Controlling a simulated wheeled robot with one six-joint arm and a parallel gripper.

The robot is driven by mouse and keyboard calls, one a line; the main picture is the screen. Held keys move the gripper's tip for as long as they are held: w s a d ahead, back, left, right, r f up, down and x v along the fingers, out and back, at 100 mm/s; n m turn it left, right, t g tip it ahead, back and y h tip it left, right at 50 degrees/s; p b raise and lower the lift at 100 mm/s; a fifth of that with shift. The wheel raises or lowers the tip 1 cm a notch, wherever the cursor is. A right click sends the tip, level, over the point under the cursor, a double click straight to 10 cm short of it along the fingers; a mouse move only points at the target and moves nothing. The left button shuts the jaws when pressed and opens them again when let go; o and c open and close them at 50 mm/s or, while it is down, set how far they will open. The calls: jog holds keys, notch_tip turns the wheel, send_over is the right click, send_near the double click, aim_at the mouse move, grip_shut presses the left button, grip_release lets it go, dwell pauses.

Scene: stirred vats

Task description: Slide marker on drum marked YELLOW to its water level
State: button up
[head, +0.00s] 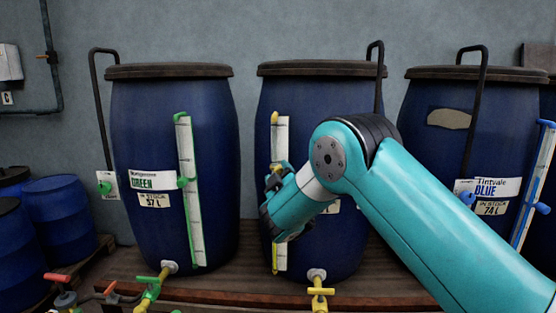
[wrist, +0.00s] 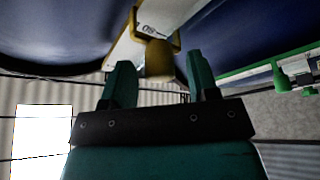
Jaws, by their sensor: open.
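The middle blue drum (head: 320,100) carries a white scale strip (head: 281,135) with yellow fittings. Its name label is hidden behind my arm. A yellow marker (wrist: 158,58) sits on this strip in the wrist view, and a bit of yellow shows above my gripper in the head view. My gripper (head: 270,205) is in front of the strip, partly covering it. In the wrist view its two teal fingers are apart, with the yellow marker in the gap between them. I cannot tell whether they touch it. The water level cannot be made out.
A GREEN drum (head: 150,110) with a green-trimmed scale (head: 191,220) stands left, and a BLUE drum (head: 490,125) with a blue-trimmed scale stands right. Taps (head: 320,292) jut out low in front. Smaller blue barrels (head: 60,208) stand at far left.

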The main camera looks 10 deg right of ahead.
jog(key=shift+w+r, duration=0.15)
jog(key=shift+w, duration=0.45)
grip_shut()
notch_tip(320, 180, down, 7)
jog(key=b, duration=0.8)
grip_release()
